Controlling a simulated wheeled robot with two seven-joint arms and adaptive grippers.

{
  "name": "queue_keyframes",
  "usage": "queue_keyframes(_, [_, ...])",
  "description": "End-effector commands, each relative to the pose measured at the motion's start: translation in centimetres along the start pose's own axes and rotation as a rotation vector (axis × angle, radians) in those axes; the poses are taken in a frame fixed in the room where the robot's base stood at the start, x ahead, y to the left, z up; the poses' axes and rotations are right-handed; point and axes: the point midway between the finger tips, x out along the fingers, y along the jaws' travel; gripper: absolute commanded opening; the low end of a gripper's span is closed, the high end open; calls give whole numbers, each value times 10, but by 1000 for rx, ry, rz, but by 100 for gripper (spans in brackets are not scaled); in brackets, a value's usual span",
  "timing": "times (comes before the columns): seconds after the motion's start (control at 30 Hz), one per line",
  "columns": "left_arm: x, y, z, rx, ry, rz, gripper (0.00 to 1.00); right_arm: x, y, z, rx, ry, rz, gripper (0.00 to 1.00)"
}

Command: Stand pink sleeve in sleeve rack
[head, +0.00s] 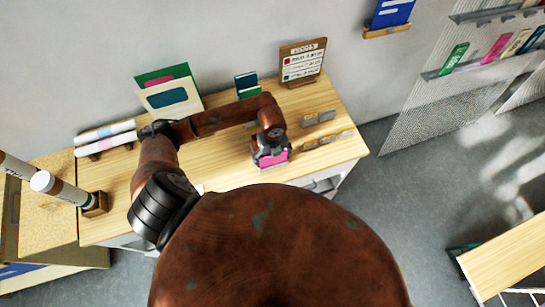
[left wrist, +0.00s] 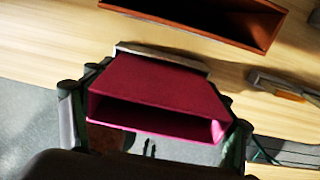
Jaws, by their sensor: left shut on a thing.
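The pink sleeve (head: 274,160) is held in my left gripper (head: 270,152) near the front edge of the wooden table, right of its middle. In the left wrist view the pink sleeve (left wrist: 158,92) sits between the two fingers of the left gripper (left wrist: 155,125), its open mouth toward the camera. Its far end is at a grey strip (left wrist: 165,57) on or near the tabletop; whether they touch is unclear. A brown open-topped box-like thing (left wrist: 215,22) lies beyond it. I cannot tell for sure which thing is the sleeve rack. My right gripper is not in view.
Small grey-and-tan holders (head: 319,117) stand on the table right of the gripper. A wooden sign (head: 302,62), dark green booklets (head: 247,85) and large folders (head: 170,92) stand along the back. White rolls (head: 106,137) lie at the left. Open floor is to the right.

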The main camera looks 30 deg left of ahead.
Motion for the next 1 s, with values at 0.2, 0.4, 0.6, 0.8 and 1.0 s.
queue_keyframes(0.2, [4, 0, 0, 0, 0, 0, 53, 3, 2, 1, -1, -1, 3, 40])
queue_keyframes(0.4, [3, 0, 0, 0, 0, 0, 53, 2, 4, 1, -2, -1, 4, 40])
queue_keyframes(0.6, [4, 0, 0, 0, 0, 0, 88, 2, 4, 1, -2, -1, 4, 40])
queue_keyframes(0.8, [4, 0, 0, 0, 0, 0, 98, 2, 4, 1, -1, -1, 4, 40])
queue_keyframes(1.0, [4, 0, 0, 0, 0, 0, 98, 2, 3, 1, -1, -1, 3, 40])
